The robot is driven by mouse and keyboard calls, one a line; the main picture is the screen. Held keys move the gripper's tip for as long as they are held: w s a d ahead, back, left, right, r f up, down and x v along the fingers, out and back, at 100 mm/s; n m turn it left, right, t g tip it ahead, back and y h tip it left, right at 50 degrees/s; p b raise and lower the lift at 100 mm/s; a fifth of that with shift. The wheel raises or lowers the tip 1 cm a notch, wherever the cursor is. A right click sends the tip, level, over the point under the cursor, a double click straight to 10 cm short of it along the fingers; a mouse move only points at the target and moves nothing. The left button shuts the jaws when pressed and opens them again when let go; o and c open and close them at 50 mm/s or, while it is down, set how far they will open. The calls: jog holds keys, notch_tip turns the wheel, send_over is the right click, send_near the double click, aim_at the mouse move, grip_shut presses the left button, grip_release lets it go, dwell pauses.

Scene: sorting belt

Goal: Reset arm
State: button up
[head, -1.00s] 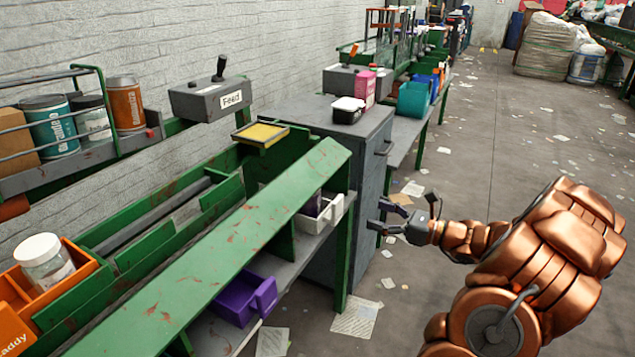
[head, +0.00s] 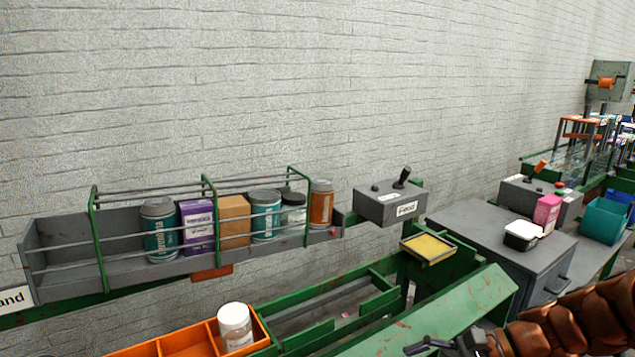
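My gripper (head: 418,349) is at the bottom edge of the head view, right of centre, in front of the green sloped panel (head: 440,310). One dark finger shows, bent outward, and the rest is cut off by the frame edge. The fingers stood apart a second earlier, and nothing shows held in the visible part. My copper arm reaches in from the lower right corner.
A wall shelf (head: 70,285) holds several cans and boxes. A grey Feed control box (head: 385,203) is right of it. An orange bin (head: 190,340) holds a white-lidded jar (head: 235,327). A grey cabinet (head: 480,232) stands at right, carrying a black-and-white container (head: 523,235).

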jog(key=s+a+r+n+g+h+p, duration=0.45)
jog(key=s+r+n+p, duration=0.25)
jog(key=s, duration=0.4)
jog(key=s+d+r+n+t+h+p, duration=0.1)
jog(key=s+d+r+n+h+p, duration=0.3)
jog(key=s+r+n+h+p, duration=0.3)
jog(key=shift+s+d+r+n+p, duration=0.3)
jog(key=shift+s+d+r+p, duration=0.15)
jog(key=shift+s, duration=0.45)
